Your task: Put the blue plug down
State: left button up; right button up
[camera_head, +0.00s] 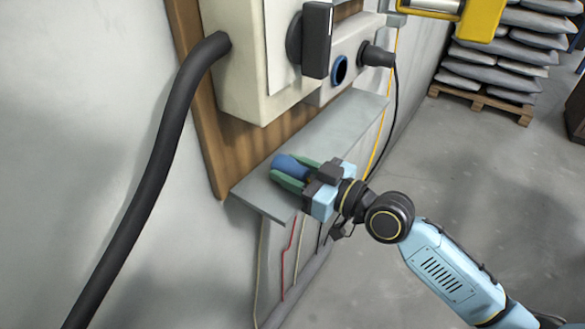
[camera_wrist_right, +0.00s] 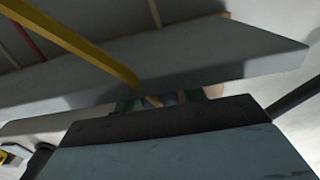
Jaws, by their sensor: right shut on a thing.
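The blue plug (camera_head: 286,165) is at the grey shelf (camera_head: 348,115) below the wall boxes. My right gripper (camera_head: 291,174) is shut on it, with its green fingers on either side of the plug. The plug lies close over the shelf top near the front end; I cannot tell whether it touches. In the right wrist view the shelf (camera_wrist_right: 200,60) spans the picture. The green fingertips (camera_wrist_right: 130,106) and a bit of blue show small beyond the gripper body, and most of the plug is hidden there. My left gripper is not in view.
A cream box (camera_head: 245,60) with a black handle (camera_head: 317,40) sits on a wooden board. Beside it are a blue-ringed socket (camera_head: 340,70) and a black plug (camera_head: 377,56). A thick black cable (camera_head: 160,170) hangs at left. Cables run below the shelf. Sacks (camera_head: 500,60) stand on a pallet.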

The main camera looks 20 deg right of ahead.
jog(key=o, duration=1.3)
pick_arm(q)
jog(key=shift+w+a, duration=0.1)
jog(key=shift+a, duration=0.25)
